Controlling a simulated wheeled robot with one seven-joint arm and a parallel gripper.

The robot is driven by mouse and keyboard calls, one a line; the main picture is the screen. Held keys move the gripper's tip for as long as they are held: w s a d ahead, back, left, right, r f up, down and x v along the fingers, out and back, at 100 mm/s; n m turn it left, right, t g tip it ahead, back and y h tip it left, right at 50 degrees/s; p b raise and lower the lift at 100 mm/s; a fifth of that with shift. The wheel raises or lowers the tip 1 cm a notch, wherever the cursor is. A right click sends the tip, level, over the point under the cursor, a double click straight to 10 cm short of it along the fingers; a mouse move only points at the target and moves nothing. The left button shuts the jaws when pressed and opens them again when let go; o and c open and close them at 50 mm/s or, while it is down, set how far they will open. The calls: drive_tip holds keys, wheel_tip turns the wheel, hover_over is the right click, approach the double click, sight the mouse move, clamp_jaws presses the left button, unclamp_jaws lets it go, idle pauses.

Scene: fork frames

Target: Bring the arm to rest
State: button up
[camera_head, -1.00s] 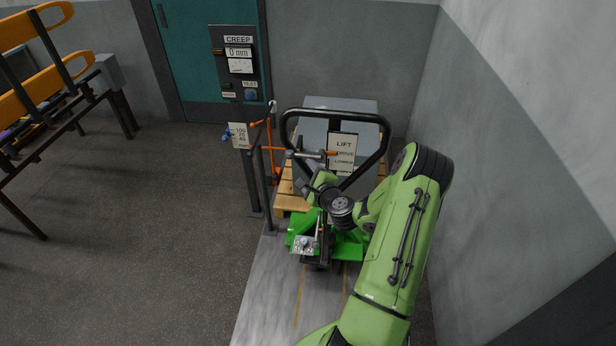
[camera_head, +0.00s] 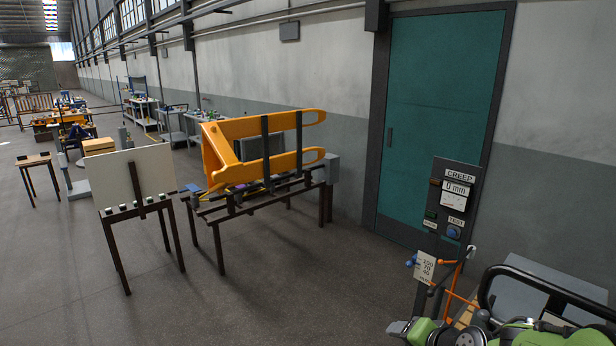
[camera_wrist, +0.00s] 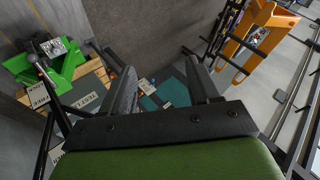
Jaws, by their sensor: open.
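My green arm (camera_head: 510,334) shows only in part at the bottom right of the head view, in front of the black handle loop of the pallet truck. My gripper (camera_wrist: 163,80) shows in the wrist view with its two dark fingers spread apart. Nothing is held between them; floor and a teal surface show through the gap. In the head view a grey piece at the arm's left end lies low by the label post, too cut off to read clearly.
The black handle loop (camera_head: 550,285) and label post (camera_head: 424,268) stand close to my arm. A control panel (camera_head: 452,205) stands by the teal door (camera_head: 440,110). An orange fork frame (camera_head: 262,145) rests on a dark stand further left. The floor (camera_head: 300,290) between is clear.

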drive_tip(key=s+a+r+n+g+h+b, duration=0.1)
drive_tip(key=s+n, duration=0.3)
drive_tip(key=s, duration=0.8)
drive_tip(key=s+a+r+n+g+h+b, duration=0.1)
drive_tip(key=s+a+r+n+g+b, duration=0.1)
drive_tip(key=s, duration=1.1)
drive_tip(key=a+r+n, duration=0.1)
drive_tip(key=a+n, duration=0.1)
drive_tip(key=shift+a+r+h, duration=0.2)
drive_tip(key=shift+a+h, duration=0.1)
